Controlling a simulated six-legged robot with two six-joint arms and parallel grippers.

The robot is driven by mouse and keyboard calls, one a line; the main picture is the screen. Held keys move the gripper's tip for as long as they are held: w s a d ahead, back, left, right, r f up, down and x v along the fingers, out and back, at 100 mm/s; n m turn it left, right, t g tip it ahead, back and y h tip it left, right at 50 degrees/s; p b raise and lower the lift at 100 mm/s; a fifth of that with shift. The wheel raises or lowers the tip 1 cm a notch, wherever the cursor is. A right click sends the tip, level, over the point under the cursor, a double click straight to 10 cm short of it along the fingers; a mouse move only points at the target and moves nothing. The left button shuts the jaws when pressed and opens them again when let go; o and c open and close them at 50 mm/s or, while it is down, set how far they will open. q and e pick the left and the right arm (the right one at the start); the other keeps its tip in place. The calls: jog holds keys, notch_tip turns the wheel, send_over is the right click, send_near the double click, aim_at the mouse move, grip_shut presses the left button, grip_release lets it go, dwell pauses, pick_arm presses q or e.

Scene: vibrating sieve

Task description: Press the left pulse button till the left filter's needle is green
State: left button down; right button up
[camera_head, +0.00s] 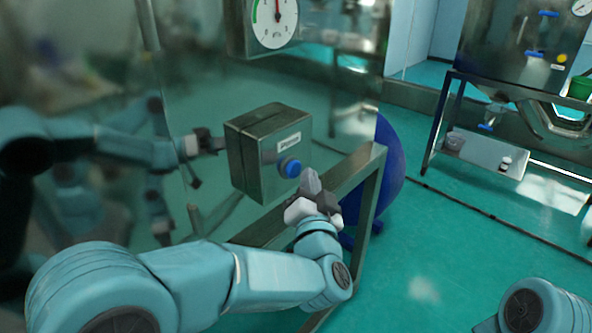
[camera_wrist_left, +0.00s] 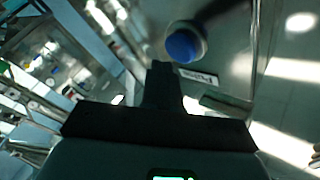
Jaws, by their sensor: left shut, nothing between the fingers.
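The blue pulse button (camera_head: 290,167) sits on the front of a grey metal box (camera_head: 262,150) with a white label. It also shows in the left wrist view (camera_wrist_left: 184,44), beyond the fingertips. My left gripper (camera_head: 311,183) is shut and empty, just right of and below the button, with a small gap to it. Its closed dark fingers show in the left wrist view (camera_wrist_left: 163,75). The round filter gauge (camera_head: 274,22) is cut off by the top edge; its needle points about straight up, and a green arc shows on its left side. My right gripper is out of view.
A metal frame leg (camera_head: 368,205) and a dark blue rounded object (camera_head: 388,165) stand close right of the left gripper. A shiny panel behind the box mirrors my arm. A steel rack (camera_head: 440,125) stands at right.

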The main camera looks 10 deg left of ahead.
pick_arm(q)
jog(key=shift+w+a, duration=0.3)
jog(key=shift+a, duration=0.1)
jog(key=shift+w+a, duration=0.25)
jog(key=shift+a, duration=0.15)
dwell(1.0)
jog(key=shift+d, duration=0.1)
jog(key=shift+s+d, duration=0.55)
jog(key=shift+d, duration=0.15)
jog(key=s+d, duration=0.1)
jog(key=d, duration=0.1)
jog(key=s+d, duration=0.2)
dwell(0.4)
dwell(0.5)
